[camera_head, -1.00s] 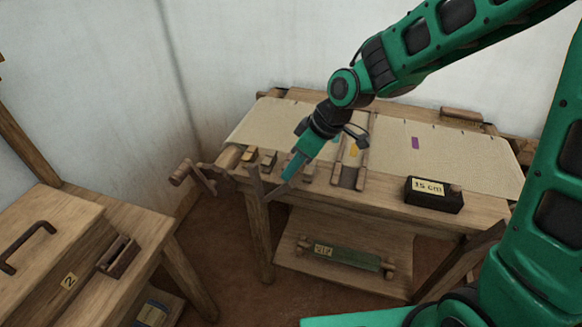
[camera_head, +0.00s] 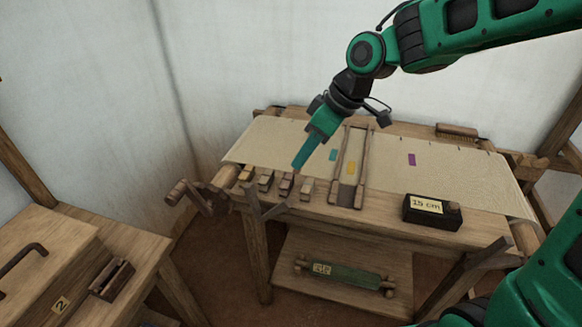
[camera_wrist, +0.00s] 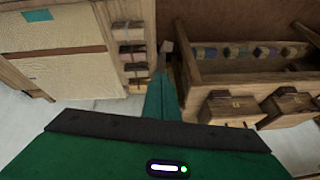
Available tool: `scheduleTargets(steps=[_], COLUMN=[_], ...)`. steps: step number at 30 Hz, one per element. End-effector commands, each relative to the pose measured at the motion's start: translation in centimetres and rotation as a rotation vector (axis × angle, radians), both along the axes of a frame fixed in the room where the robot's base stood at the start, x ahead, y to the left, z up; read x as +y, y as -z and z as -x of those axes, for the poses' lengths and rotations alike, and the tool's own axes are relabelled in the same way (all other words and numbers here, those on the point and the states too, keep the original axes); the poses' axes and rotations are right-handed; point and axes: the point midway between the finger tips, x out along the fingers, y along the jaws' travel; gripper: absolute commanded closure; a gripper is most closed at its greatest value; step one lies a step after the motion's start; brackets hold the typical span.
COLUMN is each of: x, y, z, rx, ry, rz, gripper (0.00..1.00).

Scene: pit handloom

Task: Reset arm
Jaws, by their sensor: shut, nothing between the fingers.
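My gripper (camera_head: 298,163) is shut and empty. In the head view it hangs on my green arm above the front left part of the loom table (camera_head: 395,218), pointing down, over a row of small wooden blocks (camera_head: 286,184). In the wrist view its teal fingers (camera_wrist: 160,98) are together at the centre, and the small blocks (camera_wrist: 131,50) show just to their left. I cannot tell the exact gap between the fingertips and the blocks.
A cream cloth (camera_head: 450,165) covers the loom top, with a wooden frame (camera_head: 349,165) across it. A black box labelled 15 cm (camera_head: 432,212) stands at the front right. A green roller (camera_head: 345,275) lies on the lower shelf. A wooden chest (camera_head: 45,265) stands at left.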

Motion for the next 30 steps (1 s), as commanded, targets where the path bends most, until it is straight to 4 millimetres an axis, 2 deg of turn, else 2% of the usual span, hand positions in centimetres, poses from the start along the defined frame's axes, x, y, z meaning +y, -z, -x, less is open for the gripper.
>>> scheduleTargets(steps=[6,16,19,20,23,26,27,30], x=[-1.1,-1.1,-2.1,-2.8,-6.7,-12.5,-15.0,-20.8], y=[-1.2,-1.3,-1.2,-1.1,-0.9,-0.5,-0.3,0.2], z=[0.2,0.2,0.3,0.3,0.9,2.4,3.4,6.6], rx=[-0.002,-0.002,0.004,0.009,0.038,0.086,0.111,0.175], ry=[0.004,0.004,0.035,0.058,0.188,0.391,0.484,0.72], rz=[-0.001,-0.001,0.01,0.019,0.06,0.115,0.136,0.181], gripper=[1.0,1.0,1.0,1.0,1.0,1.0,1.0,1.0])
